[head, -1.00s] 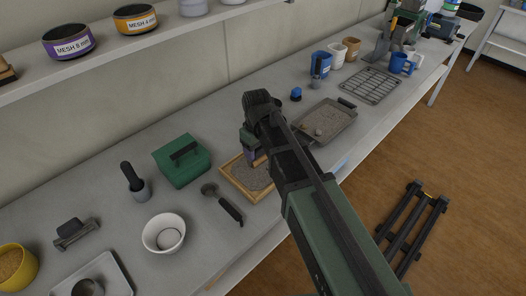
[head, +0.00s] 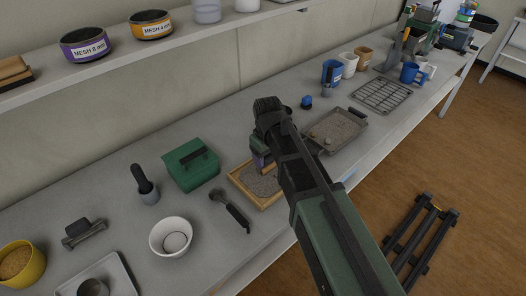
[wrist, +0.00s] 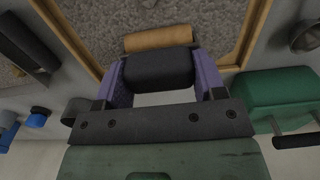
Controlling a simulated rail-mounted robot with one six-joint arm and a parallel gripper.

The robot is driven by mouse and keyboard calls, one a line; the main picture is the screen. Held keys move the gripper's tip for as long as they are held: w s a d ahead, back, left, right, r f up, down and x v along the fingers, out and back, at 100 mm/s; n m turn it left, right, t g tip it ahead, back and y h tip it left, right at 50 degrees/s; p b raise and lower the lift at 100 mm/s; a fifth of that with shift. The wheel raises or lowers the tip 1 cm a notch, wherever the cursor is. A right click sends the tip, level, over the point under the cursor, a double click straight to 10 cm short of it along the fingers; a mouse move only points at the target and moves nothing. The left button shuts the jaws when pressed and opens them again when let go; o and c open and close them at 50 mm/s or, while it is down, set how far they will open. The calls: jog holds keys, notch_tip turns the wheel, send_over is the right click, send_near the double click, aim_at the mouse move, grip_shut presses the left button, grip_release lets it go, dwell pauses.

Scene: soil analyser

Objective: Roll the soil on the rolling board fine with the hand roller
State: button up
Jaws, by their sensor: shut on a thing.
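The rolling board (head: 271,204) is a wooden-framed tray of grey-brown soil (head: 259,183) in the middle of the bench. My gripper (wrist: 160,70) is over the board, its purple fingers on either side of a black grip. The gripper is shut on this grip of the hand roller (wrist: 158,38). The roller's pale wooden cylinder shows just beyond the grip, over the soil inside the frame. I cannot tell whether it touches the soil. In the head view my arm covers the board's right part and most of the roller.
A green box (head: 190,165) stands left of the board, with a dark-handled tool (head: 229,209) in front. A grey tray of soil (head: 338,129) lies to the right, behind my arm. A white bowl (head: 171,237) is at front left.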

jog(key=shift+s+d, duration=2)
jog(key=shift+s, duration=0.25)
jog(key=shift+w+a, duration=1.5)
jog(key=shift+w, duration=0.25)
jog(key=shift+w+a, duration=1.5)
jog(key=shift+w, duration=0.2)
jog(key=shift+s+d, duration=1.5)
jog(key=shift+s, duration=0.25)
jog(key=shift+s+d, duration=1.5)
jog(key=shift+s, duration=0.25)
jog(key=shift+r, duration=0.1)
notch_tip(320, 180, up, 6)
jog(key=p, duration=0.6)
jog(key=shift+w, duration=0.1)
